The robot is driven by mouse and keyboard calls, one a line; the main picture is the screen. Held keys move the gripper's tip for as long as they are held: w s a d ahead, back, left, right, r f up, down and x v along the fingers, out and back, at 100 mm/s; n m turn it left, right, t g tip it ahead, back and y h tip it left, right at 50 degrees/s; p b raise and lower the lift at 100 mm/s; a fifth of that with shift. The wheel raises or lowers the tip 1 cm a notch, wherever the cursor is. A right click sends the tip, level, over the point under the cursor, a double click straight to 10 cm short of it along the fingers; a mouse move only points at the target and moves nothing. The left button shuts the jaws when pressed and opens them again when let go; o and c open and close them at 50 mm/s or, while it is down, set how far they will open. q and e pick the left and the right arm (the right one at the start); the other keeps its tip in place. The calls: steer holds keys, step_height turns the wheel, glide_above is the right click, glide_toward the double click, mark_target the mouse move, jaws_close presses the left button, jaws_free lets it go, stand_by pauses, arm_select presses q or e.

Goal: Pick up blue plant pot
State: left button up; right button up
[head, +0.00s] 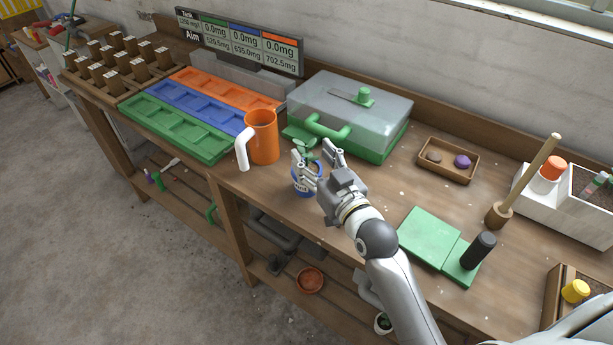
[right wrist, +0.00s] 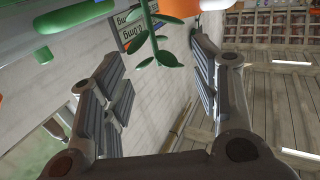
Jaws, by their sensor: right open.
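The blue plant pot (head: 300,188) with a white label stands on the workbench near its front edge, just right of the orange jug. A green leafy plant (right wrist: 157,48) shows between the fingers in the right wrist view. My right gripper (head: 313,154) is open at the pot, with one finger in front of it and the other on its far right side. The fingers hide part of the pot. In the right wrist view the open fingers (right wrist: 160,75) flank the leaves; the pot itself is not clear there. My left gripper is not in view.
The orange jug (head: 263,137) stands close left of the pot. A grey case with a green base (head: 378,146) is behind. A green scale (head: 432,236) with a black cylinder (head: 479,250) lies right. A wooden tray (head: 447,172) and coloured trays (head: 180,133) also occupy the bench.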

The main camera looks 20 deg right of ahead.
mark_target(311, 153)
steer(key=w, duration=0.3)
steer(key=shift+w+a+p, duration=0.15)
steer(key=shift+a+p, duration=0.05)
steer(key=shift+p, duration=0.2)
steer(key=shift+w, duration=0.3)
steer(key=shift+c, duration=0.9)
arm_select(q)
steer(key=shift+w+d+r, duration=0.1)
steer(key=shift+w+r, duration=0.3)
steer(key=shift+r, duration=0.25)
arm_select(e)
jaws_close()
